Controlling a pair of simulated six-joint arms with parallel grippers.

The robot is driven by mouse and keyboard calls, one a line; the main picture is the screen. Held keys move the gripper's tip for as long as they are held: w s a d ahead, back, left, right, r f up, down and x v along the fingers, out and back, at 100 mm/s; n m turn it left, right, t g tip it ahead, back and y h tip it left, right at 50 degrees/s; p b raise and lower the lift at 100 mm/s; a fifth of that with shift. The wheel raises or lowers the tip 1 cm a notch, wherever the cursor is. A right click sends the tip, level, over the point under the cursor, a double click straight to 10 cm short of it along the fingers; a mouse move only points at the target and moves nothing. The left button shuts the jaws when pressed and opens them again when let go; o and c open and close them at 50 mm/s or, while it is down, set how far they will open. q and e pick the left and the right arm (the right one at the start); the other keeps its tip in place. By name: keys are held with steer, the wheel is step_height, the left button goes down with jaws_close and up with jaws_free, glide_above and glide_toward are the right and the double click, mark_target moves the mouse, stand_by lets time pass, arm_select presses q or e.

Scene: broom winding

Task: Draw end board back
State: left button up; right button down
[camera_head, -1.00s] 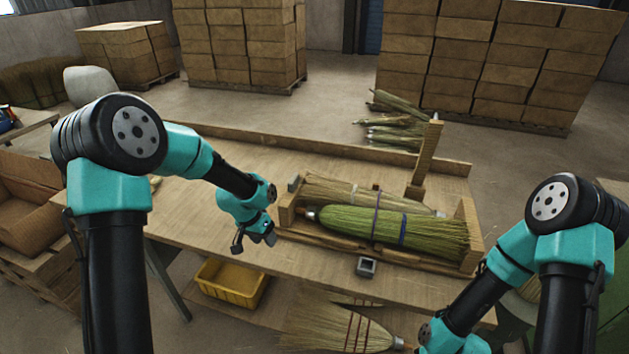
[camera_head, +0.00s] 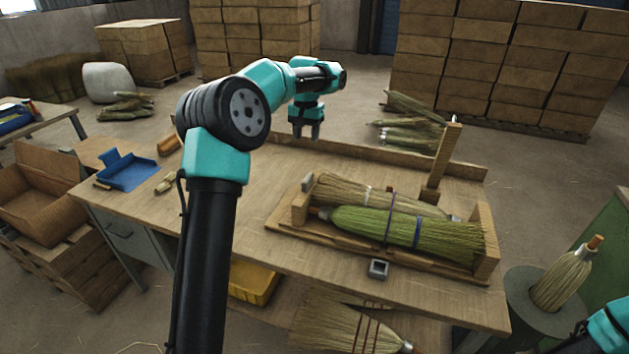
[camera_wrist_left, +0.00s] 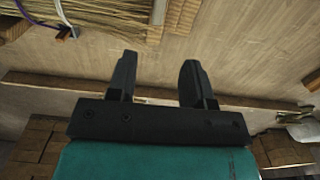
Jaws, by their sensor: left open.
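A wooden cradle on the bench holds two brooms between two upright end boards, the left one (camera_head: 299,208) and the right one (camera_head: 487,257). A green broom (camera_head: 405,227) lies at the front, with a purple band and a blue band round it. A tan broom (camera_head: 350,190) lies behind it. My left gripper (camera_head: 306,134) is open and empty, pointing down above the back of the bench, behind and apart from the cradle. In the left wrist view its open jaws (camera_wrist_left: 156,66) have only bench below them. My right gripper is out of view.
A wooden post (camera_head: 441,160) stands behind the cradle and a low ledge (camera_head: 370,152) runs along the bench's back edge. A small grey block (camera_head: 378,269) sits in front. A blue dustpan (camera_head: 128,171) lies at the left. The bench between dustpan and cradle is mostly clear.

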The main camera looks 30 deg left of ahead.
mark_target(307, 177)
arm_select(q)
steer(key=shift+f, duration=0.1)
step_height(307, 177, down, 17)
steer(key=shift+f, duration=0.2)
stand_by(0.6)
jaws_close()
stand_by(0.4)
